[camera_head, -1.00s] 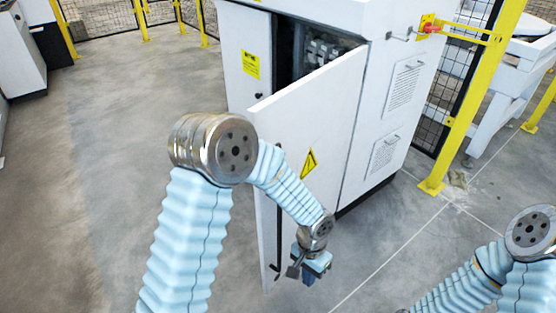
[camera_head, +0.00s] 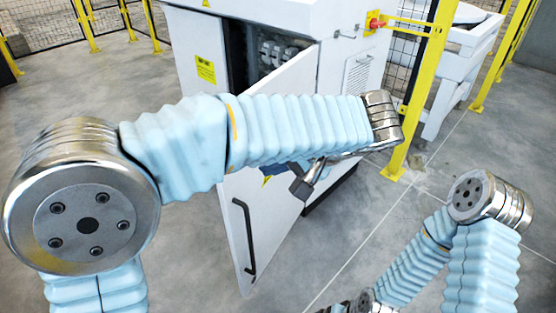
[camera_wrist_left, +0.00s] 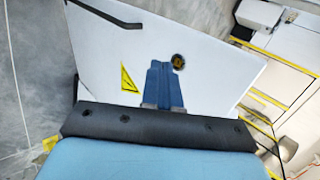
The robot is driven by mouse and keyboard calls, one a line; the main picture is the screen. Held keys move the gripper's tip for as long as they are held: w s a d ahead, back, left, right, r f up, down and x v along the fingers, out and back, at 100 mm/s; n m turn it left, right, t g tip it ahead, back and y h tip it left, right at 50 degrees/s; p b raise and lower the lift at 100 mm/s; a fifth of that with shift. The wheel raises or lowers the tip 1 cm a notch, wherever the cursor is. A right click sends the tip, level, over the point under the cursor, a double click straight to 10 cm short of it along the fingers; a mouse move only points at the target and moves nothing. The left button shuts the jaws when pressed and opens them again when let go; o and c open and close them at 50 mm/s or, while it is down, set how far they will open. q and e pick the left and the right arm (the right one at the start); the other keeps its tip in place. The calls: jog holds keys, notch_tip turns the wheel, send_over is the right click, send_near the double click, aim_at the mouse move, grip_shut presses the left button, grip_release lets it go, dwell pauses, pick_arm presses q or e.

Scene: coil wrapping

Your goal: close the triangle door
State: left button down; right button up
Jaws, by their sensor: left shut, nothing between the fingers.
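The white door (camera_head: 262,225) of the cabinet stands open, swung out from its right side, with a dark handle (camera_head: 243,238) near its free edge. A small part of its yellow triangle sticker (camera_head: 266,182) shows under my left arm. The sticker shows fully in the left wrist view (camera_wrist_left: 128,79), with the door panel (camera_wrist_left: 215,75) behind the fingers. My left gripper (camera_wrist_left: 162,68) is shut and empty in front of the panel, beside the sticker; I cannot tell whether it touches. My right gripper is out of frame.
The cabinet (camera_head: 196,40) shows a dark opening (camera_head: 236,50) behind the door and a yellow label (camera_head: 206,72). A yellow fence post (camera_head: 415,105) and a white machine (camera_head: 455,65) stand to the right. Grey floor is clear at left and in front.

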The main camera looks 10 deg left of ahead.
pick_arm(q)
jog(key=w+a+f, duration=0.3)
jog(key=a, duration=0.4)
jog(key=shift+a+f, duration=0.2)
jog(key=shift+f, duration=0.15)
